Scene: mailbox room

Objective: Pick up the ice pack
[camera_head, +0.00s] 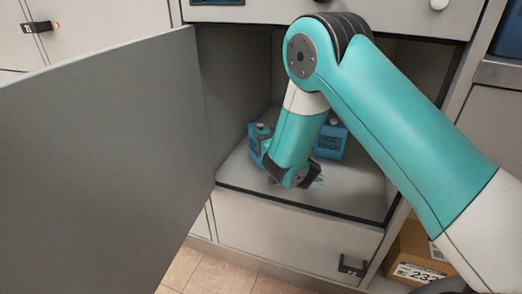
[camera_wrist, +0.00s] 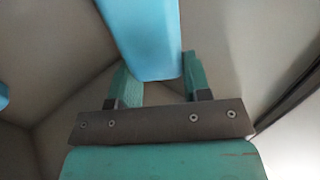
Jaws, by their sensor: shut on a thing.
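A blue ice pack (camera_head: 257,136) is inside the open compartment, partly hidden by my arm. My gripper (camera_wrist: 160,68) is shut on it, with a teal finger on each side in the wrist view, where the ice pack (camera_wrist: 146,35) fills the space between them and runs off the top edge. In the head view my gripper (camera_head: 266,152) is mostly hidden behind my wrist. I cannot tell whether the held pack touches the compartment floor. A second blue ice pack (camera_head: 332,141) with dark lettering stands just to the right, behind my arm.
The compartment's grey door (camera_head: 100,140) stands wide open on the left. The compartment floor (camera_head: 350,188) has bare room in front and at right. A cardboard box (camera_head: 415,258) is in the lower cubby. A closed drawer front (camera_head: 285,235) lies below.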

